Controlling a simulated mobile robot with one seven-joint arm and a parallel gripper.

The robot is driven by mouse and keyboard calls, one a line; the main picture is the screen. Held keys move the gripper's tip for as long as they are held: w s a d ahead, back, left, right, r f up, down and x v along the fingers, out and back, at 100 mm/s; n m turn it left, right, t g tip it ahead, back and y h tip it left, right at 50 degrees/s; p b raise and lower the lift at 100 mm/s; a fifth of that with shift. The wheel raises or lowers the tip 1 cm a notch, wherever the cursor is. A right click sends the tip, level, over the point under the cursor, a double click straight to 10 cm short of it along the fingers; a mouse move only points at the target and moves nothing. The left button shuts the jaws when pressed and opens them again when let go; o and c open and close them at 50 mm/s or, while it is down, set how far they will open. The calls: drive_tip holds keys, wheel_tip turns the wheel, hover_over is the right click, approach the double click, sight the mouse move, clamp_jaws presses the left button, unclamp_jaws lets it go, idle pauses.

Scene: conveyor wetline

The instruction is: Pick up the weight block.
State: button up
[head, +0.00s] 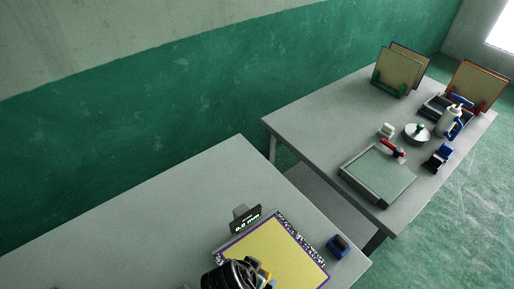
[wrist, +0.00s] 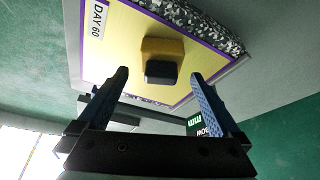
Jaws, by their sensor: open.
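A small block, ochre with a dark grey end (wrist: 162,62), sits on the yellow panel (wrist: 110,60) in the wrist view; I take it for the weight block. In the head view it shows partly (head: 265,274) beside my dark wrist, which hides some of it. My gripper (wrist: 158,75) is open, its two blue-black fingers apart and empty. In the wrist view the block appears between and beyond the fingertips; I see no contact.
The yellow panel, purple-edged with a speckled border, lies on the near table (head: 150,215). A small display (head: 246,219) stands behind it and a blue-black object (head: 339,246) lies to its right. The far table (head: 320,118) holds racks, a bottle and tools, across a gap.

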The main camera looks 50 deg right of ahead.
sight(260, 271)
drive_tip(key=shift+d+f+p, duration=0.35)
drive_tip(key=shift+f, duration=0.1)
drive_tip(key=shift+p+x, duration=0.45)
drive_tip(key=shift+x, duration=1.6)
drive_tip(key=shift+w+d, duration=0.15)
drive_tip(key=shift+r, duration=0.1)
drive_tip(key=shift+c, duration=0.3)
clamp_jaws()
